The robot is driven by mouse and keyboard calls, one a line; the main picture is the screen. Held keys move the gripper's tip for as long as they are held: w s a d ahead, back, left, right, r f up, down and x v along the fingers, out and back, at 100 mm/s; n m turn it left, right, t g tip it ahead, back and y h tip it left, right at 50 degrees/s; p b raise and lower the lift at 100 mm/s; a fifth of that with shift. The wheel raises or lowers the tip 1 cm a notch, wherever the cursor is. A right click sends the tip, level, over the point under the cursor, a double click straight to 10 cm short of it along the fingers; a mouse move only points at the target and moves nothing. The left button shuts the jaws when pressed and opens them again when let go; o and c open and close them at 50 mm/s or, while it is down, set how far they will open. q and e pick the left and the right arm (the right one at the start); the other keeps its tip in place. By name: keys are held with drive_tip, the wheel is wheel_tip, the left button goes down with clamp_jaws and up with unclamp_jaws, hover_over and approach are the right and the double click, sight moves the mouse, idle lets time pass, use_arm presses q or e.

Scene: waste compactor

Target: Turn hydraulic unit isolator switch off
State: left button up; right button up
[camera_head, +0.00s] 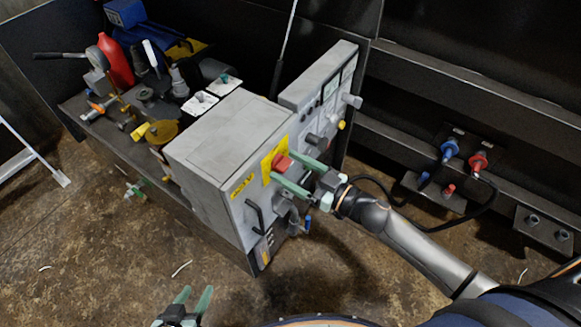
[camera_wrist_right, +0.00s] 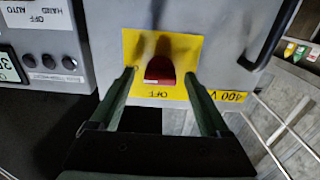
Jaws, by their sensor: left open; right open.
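The isolator switch is a red knob (camera_head: 281,162) on a yellow plate (camera_head: 267,163) on the front of a grey cabinet (camera_head: 222,140). In the right wrist view the red knob (camera_wrist_right: 160,70) sits between the fingertips of my right gripper (camera_wrist_right: 159,76), on its yellow plate (camera_wrist_right: 193,45) marked OFF. My right gripper (camera_head: 283,166) is open, with one finger on each side of the knob; I cannot tell whether they touch it. My left gripper (camera_head: 191,299) is open and empty, low in the head view, away from the cabinet.
A control panel (camera_head: 325,85) with several knobs stands behind the cabinet to the right. A black handle (camera_head: 254,214) is below the switch. Hydraulic parts and a red bottle (camera_head: 115,62) are at the left. Blue and red connectors (camera_head: 478,162) are on the right wall.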

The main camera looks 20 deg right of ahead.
clamp_jaws()
idle(0.8)
